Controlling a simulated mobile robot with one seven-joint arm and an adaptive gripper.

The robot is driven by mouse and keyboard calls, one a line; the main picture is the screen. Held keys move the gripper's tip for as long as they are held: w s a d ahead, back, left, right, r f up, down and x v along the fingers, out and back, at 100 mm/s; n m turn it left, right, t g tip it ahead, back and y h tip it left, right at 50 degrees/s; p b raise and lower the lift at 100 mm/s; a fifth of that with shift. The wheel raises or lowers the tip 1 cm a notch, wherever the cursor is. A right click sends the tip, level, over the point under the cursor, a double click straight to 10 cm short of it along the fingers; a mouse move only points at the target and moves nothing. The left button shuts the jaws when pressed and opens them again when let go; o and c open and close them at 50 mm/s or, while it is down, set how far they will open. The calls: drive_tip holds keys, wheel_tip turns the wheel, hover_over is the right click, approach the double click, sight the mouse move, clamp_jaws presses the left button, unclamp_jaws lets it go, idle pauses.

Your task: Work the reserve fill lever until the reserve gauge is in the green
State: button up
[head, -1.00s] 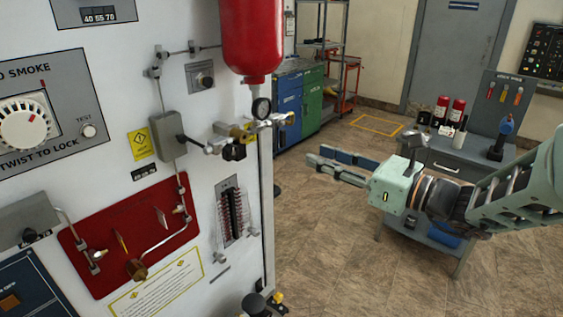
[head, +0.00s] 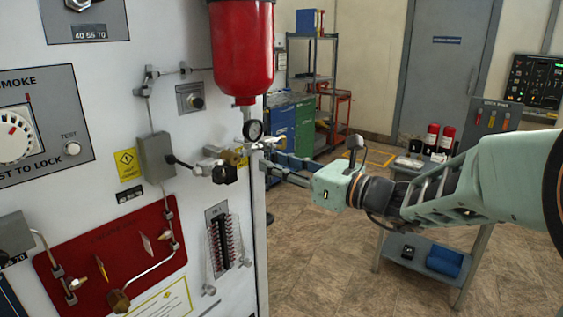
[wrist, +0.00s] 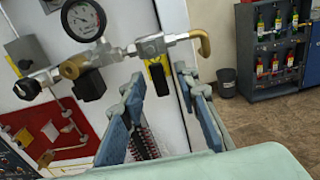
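My gripper (head: 268,169) is open and empty beside the manifold. In the wrist view its fingers (wrist: 162,88) are spread below and in front of the yellow and black part, apparently not gripping it.
The white panel (head: 95,150) stands at left, with a grey box (head: 155,157) and a red plate (head: 110,250). The red cylinder (head: 242,50) hangs over the gauge. A grey cart (head: 470,240) stands behind my arm. The floor (head: 320,260) below my gripper is clear.

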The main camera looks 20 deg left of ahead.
drive_tip(key=shift+w+a, duration=0.2)
drive_tip(key=shift+a, duration=0.3)
clamp_jaws()
